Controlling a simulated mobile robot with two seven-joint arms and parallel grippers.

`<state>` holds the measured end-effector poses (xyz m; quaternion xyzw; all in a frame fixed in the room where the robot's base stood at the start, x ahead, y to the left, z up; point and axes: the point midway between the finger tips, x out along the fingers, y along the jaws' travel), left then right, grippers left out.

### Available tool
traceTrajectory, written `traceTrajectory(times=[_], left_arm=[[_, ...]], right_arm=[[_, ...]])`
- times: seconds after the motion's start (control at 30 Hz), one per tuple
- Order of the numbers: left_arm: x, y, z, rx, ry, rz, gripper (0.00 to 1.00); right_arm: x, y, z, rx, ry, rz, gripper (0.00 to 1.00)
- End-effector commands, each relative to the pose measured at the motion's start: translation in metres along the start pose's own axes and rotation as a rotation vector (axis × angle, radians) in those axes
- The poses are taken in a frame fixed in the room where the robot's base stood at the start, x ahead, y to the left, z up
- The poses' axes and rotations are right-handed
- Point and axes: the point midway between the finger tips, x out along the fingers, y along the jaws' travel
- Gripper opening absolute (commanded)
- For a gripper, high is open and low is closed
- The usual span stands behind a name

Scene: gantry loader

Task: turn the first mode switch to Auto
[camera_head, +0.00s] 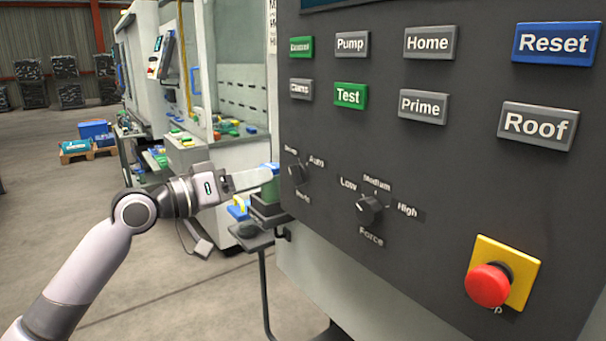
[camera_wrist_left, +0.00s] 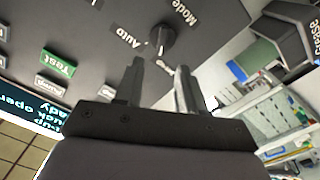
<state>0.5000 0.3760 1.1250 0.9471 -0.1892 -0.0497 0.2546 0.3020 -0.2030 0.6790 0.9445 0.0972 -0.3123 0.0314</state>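The mode switch (camera_head: 297,173) is a dark rotary knob on the grey control panel, with "Auto" at its upper right, a small blurred label at its upper left and "Mode" below. In the left wrist view the same knob (camera_wrist_left: 162,40) stands just beyond the fingertips, with "Auto" to its left. I cannot tell for sure which label its pointer faces. My left gripper (camera_wrist_left: 160,68) is open and empty, its two fingers apart and the knob ahead of the gap. In the head view the left gripper (camera_head: 250,179) is left of the knob, apart from it. My right gripper is not in view.
A Force knob (camera_head: 369,209) sits right of the mode switch. A red emergency stop (camera_head: 488,285) on a yellow plate is lower right. Several push buttons, including green Test (camera_head: 350,96), are above. A small stand (camera_head: 262,212) with a green item is beside the panel's left edge.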

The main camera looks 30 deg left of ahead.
Motion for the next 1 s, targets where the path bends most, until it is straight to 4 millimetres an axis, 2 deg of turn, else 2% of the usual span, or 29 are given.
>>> traceTrajectory(times=[0.5,0.7,0.93,1.0], left_arm=[[0.058,0.0,0.0,-0.001,0.0,-0.001,0.39],[0.066,-0.001,0.002,0.001,-0.002,-0.002,0.39],[0.067,-0.001,0.002,0.001,-0.002,-0.002,0.39],[0.067,-0.001,0.002,0.001,-0.002,-0.002,0.17]], right_arm=[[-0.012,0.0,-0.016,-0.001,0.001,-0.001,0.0],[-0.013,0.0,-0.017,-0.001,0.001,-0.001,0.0],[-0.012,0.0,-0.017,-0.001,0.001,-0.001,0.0],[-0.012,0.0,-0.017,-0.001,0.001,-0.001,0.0]])
